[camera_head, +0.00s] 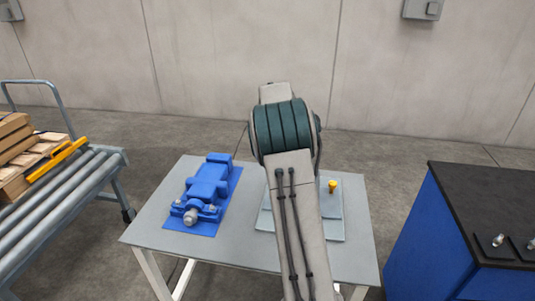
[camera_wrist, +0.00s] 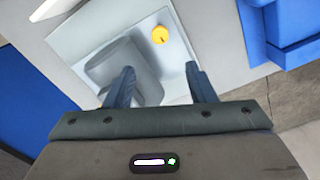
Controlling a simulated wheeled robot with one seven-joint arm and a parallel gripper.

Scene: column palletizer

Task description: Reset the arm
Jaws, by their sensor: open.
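My gripper (camera_wrist: 160,88) shows in the wrist view with its two dark blue fingers apart and nothing between them. It is above a light grey plate (camera_wrist: 182,75) on the table; a grey block-like shape (camera_wrist: 125,66) and a yellow knob (camera_wrist: 160,34) are on the plate. In the head view my arm rises in front of the table and hides the gripper and part of the plate (camera_head: 333,222). The yellow knob (camera_head: 332,185) shows just right of the arm.
A blue machine part (camera_head: 208,185) lies on a blue mat at the left of the grey table (camera_head: 150,232). A roller conveyor (camera_head: 60,205) with wooden pallets (camera_head: 25,150) is at the far left. A blue cabinet (camera_head: 430,240) with a dark top is at the right. Floor is clear behind.

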